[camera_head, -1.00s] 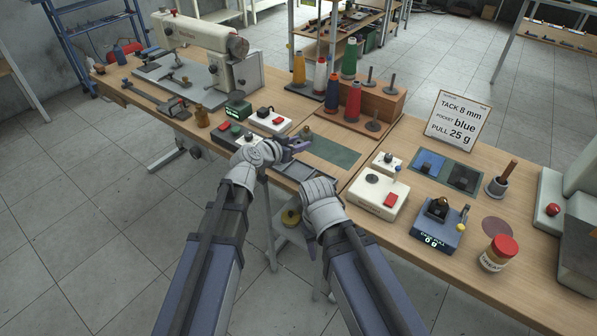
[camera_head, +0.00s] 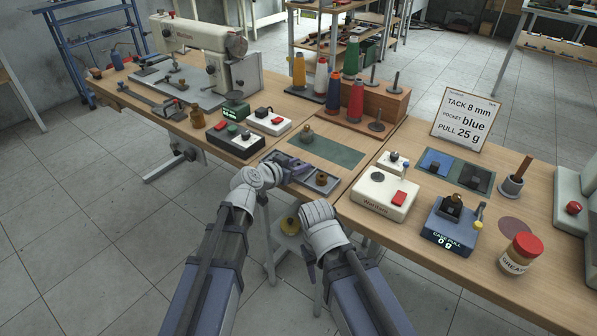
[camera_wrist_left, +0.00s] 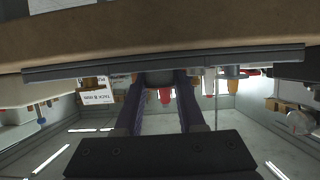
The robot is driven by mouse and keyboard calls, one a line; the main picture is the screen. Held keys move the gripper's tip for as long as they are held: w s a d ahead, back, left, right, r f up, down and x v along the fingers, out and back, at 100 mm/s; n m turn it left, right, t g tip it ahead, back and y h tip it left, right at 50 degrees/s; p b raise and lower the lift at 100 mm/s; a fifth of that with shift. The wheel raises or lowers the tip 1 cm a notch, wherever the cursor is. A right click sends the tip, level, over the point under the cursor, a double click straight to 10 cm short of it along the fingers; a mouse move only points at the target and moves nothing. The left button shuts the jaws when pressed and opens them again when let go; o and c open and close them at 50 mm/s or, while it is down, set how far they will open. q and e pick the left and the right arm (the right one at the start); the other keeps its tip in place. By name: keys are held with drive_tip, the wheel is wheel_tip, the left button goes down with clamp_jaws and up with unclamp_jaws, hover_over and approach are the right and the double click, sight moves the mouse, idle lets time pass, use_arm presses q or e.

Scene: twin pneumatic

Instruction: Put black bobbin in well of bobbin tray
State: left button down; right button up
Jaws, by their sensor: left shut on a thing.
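The grey bobbin tray (camera_head: 333,186) lies at the front edge of the table, with a brown-gold bobbin (camera_head: 321,178) in its right part. My left gripper (camera_head: 299,166) is low over the tray's left and middle part. In the left wrist view its purple fingers (camera_wrist_left: 159,80) are shut on a small dark thing, seemingly the black bobbin (camera_wrist_left: 159,77), close to the tray's grey wall (camera_wrist_left: 245,59). The bobbin is hidden in the head view, and I cannot tell whether it touches a well. My right gripper (camera_head: 311,272) is mostly hidden by its arm, low in front of the table.
A green mat (camera_head: 335,152) with a small brass piece (camera_head: 307,134) lies behind the tray. A switch box (camera_head: 235,139) stands to the left and a cream box (camera_head: 384,196) to the right. Thread cones (camera_head: 355,100) stand behind. A sign reads "pocket blue".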

use_arm(q)
drive_tip(key=shift+f, duration=0.15)
drive_tip(key=c, duration=0.8)
unclamp_jaws()
